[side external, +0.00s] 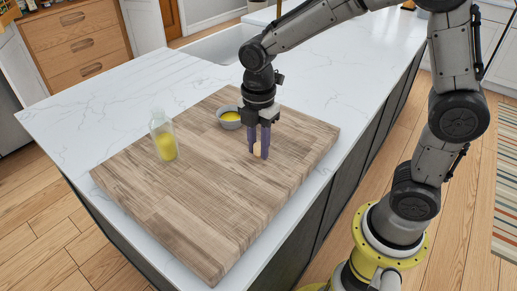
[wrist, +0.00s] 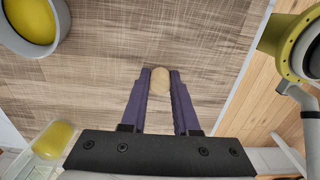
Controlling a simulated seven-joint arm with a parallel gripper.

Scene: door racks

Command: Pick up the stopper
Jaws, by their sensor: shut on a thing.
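The stopper (wrist: 160,80) is a small tan, rounded piece. In the wrist view it sits between the two purple fingertips of my gripper (wrist: 160,85). In the side external view my gripper (side external: 260,148) points down over the right part of the wooden board, and the stopper (side external: 257,149) shows as a pale piece between the fingers. The fingers are shut on it. I cannot tell for sure whether the stopper touches the board.
A grey bowl with yellow contents (side external: 230,118) stands just left of my gripper. A clear bottle with yellow liquid (side external: 163,137) stands on the left part of the wooden board (side external: 190,215). The board lies on a white marble counter (side external: 100,125). The board's front is clear.

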